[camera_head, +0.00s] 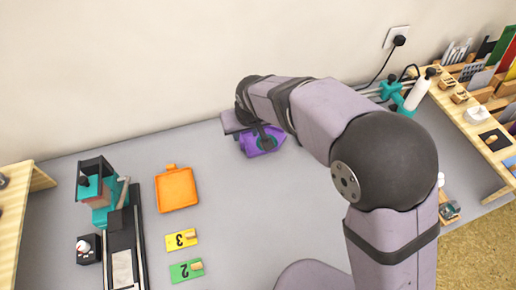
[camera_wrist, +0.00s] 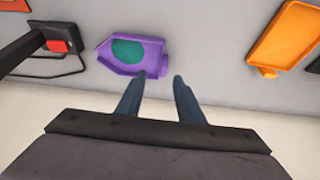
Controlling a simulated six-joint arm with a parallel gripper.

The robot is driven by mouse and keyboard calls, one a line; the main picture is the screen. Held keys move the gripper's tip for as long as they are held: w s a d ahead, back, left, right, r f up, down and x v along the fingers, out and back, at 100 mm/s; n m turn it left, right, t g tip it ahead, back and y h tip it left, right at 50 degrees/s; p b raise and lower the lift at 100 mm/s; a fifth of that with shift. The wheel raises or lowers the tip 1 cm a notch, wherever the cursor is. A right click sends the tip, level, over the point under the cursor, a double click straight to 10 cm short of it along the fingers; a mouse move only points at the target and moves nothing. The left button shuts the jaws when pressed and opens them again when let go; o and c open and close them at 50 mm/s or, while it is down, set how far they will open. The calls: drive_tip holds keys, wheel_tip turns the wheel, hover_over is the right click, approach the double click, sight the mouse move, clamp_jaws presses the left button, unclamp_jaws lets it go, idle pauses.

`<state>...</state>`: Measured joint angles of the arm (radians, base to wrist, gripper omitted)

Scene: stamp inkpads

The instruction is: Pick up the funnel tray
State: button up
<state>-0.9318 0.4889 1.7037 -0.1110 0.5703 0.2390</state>
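The funnel tray, a purple tray (camera_head: 262,142) with a tapered end, lies on the grey table near the back wall, partly hidden by my arm. In the wrist view it (camera_wrist: 153,56) is whole, with a green round patch inside and its narrow end pointing left. My gripper (camera_wrist: 157,78) is open and empty. In the wrist view its left fingertip is close to the tray's lower right edge; I cannot tell whether they touch. In the head view the fingers are mostly hidden behind my arm.
An orange tray (camera_head: 177,189) lies to the left, with yellow (camera_head: 181,239) and green (camera_head: 186,271) number cards below it. A teal and black device (camera_head: 104,195) stands further left. In the wrist view a black bar with a red block (camera_wrist: 58,45) is left of the purple tray.

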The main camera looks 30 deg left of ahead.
sight(241, 138)
drive_tip(key=shift+a+b+x, duration=0.25)
drive_tip(key=shift+b+x, duration=0.95)
drive_tip(key=shift+x, duration=0.7)
drive_tip(key=shift+a+b+x, duration=0.2)
drive_tip(key=shift+b+x, duration=0.95)
drive_tip(key=shift+x, duration=0.8)
drive_tip(key=shift+r, duration=0.1)
drive_tip(key=shift+c, duration=0.3)
clamp_jaws()
